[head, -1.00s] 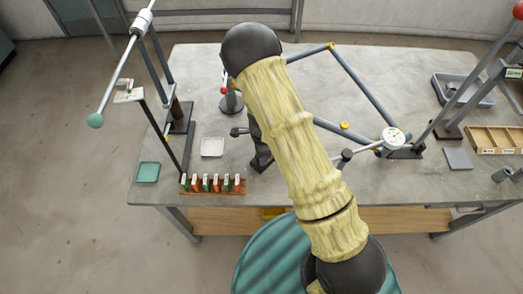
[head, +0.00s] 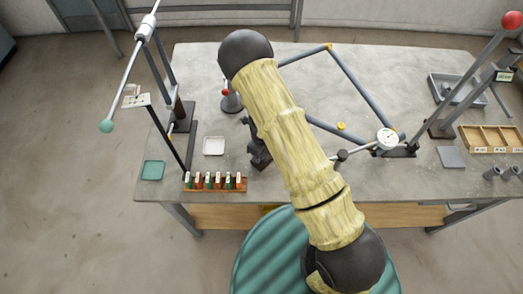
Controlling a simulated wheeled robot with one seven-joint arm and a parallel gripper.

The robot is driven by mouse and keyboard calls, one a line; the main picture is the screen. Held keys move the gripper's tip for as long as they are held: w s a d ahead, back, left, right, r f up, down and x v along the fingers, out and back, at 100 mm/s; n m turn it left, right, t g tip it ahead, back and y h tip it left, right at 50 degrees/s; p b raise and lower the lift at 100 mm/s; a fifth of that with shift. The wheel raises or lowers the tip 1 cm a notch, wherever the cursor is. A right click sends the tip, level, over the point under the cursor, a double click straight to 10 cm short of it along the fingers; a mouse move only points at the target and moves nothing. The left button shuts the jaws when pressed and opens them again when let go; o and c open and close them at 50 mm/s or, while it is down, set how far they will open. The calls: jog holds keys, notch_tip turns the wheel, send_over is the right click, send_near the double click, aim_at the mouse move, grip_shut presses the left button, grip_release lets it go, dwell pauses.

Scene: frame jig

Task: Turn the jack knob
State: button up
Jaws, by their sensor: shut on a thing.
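My yellow-sleeved arm (head: 300,150) crosses the middle of the head view and covers much of the work area. A dark part that looks like my gripper (head: 261,158) shows just left of the arm, low over the table. It is shut on what appears to be the jack knob, but the fingertips and the knob are too small and too covered to make out. A blue-grey bar frame (head: 363,88) with yellow joints lies on the table behind the arm. A dial gauge (head: 387,138) stands at its right corner; its reading is too small to tell.
A rack of several coloured pieces (head: 215,187), a white tray (head: 213,146) and a teal tray (head: 152,170) are at the left. A tall stand (head: 165,75) rises behind them. A wooden compartment box (head: 490,138) and a grey tray (head: 460,90) are at the right.

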dwell(0.4)
jog(key=o, duration=1)
notch_tip(320, 180, up, 17)
jog(key=shift+r+b, duration=0.2)
jog(key=shift+b, duration=0.3)
